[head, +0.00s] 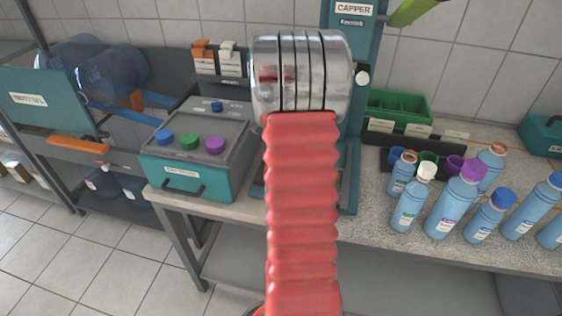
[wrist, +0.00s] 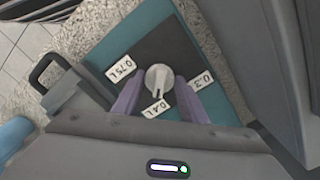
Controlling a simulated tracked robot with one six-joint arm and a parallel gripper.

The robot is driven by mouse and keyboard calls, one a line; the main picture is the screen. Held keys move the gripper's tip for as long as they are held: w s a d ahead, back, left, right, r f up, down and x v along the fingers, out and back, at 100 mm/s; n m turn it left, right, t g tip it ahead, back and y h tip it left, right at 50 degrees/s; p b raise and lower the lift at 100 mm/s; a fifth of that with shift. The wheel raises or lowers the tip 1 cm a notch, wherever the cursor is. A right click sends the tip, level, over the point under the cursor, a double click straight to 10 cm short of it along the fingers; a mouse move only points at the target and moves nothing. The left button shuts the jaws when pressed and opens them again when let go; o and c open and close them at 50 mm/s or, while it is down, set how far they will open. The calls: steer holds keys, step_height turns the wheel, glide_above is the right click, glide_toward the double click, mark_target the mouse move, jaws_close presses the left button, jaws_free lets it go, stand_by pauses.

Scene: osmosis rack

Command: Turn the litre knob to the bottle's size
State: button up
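The round pale litre knob (wrist: 159,79) sits on a dark plate in the wrist view. Around it are white labels reading 0.75L (wrist: 121,68), 0.4 L (wrist: 156,109) and 0.3 (wrist: 201,80), the last partly covered. The knob's ridge seems to point towards 0.4 L. My gripper (wrist: 160,84) has its purple fingers on either side of the knob, apparently with small gaps, open. In the head view my red arm hides the knob and gripper. Several blue bottles (head: 453,210) with differently coloured caps stand on the right of the bench; their sizes vary.
The teal capper column (head: 352,60) rises behind my arm. A teal box with blue, green and purple knobs (head: 188,143) stands at the left. A green bin (head: 400,107) is at the back right. Large blue jugs (head: 112,72) lie on the left rack.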

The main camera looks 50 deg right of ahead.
steer(key=shift+w, duration=0.1)
steer(key=c, duration=0.5)
steer(key=shift+d, duration=0.15)
steer(key=shift+r, duration=0.1)
steer(key=shift+n, duration=0.3)
steer(key=n, duration=0.3)
steer(key=shift+w, duration=0.1)
steer(key=n, duration=0.4)
steer(key=shift+n, duration=0.3)
steer(key=n, duration=0.5)
steer(key=shift+n, duration=0.3)
steer(key=n, duration=0.3)
steer(key=shift+n, duration=0.7)
